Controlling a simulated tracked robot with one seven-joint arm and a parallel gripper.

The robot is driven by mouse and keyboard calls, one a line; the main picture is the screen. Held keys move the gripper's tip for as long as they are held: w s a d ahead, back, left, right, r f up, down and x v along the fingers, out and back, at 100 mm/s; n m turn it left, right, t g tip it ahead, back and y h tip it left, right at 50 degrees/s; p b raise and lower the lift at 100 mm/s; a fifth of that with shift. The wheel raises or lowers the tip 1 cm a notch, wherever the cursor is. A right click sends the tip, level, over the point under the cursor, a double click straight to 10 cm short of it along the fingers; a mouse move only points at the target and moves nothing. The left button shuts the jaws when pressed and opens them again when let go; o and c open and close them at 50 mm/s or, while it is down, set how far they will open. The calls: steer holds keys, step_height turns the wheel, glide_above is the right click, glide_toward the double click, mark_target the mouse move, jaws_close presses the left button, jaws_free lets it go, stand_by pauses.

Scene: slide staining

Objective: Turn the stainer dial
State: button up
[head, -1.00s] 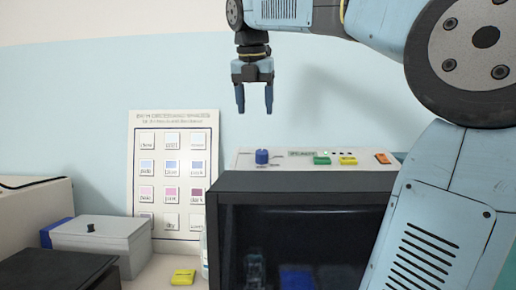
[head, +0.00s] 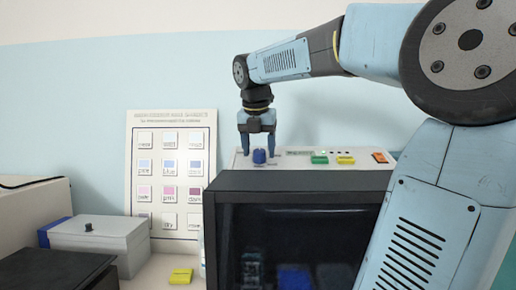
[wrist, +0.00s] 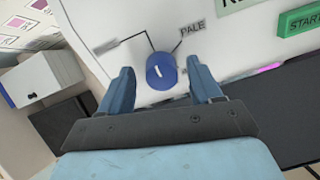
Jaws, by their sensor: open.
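The stainer dial is a blue round knob (head: 259,156) with a white mark, on the light top panel of the stainer (head: 225,180). In the wrist view the dial (wrist: 161,71) shows between my fingers, with printed lines and a label reading "PALE" beside it. My gripper (head: 258,152) points down over the dial, fingers open, one on each side. In the wrist view my gripper (wrist: 160,82) shows a gap between each finger and the dial, so it is not gripped.
Right of the dial are a small display (head: 300,153), a green START button (wrist: 300,20), a yellow button (head: 345,160) and an orange switch (head: 380,157). A chart (head: 150,125) stands at the wall. A grey box (head: 100,240) and a yellow block (head: 181,275) are at left.

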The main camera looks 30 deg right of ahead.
steer(key=shift+c, duration=0.5)
steer(key=c, duration=0.9)
steer(key=shift+c, duration=0.2)
